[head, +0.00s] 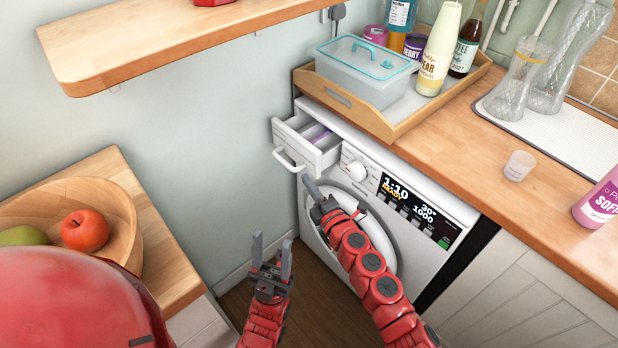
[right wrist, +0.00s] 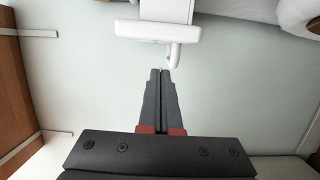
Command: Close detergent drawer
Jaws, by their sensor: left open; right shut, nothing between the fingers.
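The white detergent drawer (head: 309,141) is pulled out at the top left of the washing machine (head: 400,215), with its compartments showing. Its front has a white bar handle (head: 288,160). The drawer also shows at the top of the right wrist view (right wrist: 158,30). My right gripper (head: 312,187) is shut and empty, just below the drawer front and its handle. In the right wrist view its closed fingertips (right wrist: 160,72) point at the drawer's underside; I cannot tell if they touch. My left gripper (head: 272,254) is open and empty, lower and farther left, away from the drawer.
A wooden tray (head: 372,118) with a lidded box and bottles stands on the counter above the machine. A wooden shelf (head: 165,40) juts out at upper left. A counter with a fruit bowl (head: 110,205) is at left. The floor between the counter and machine is clear.

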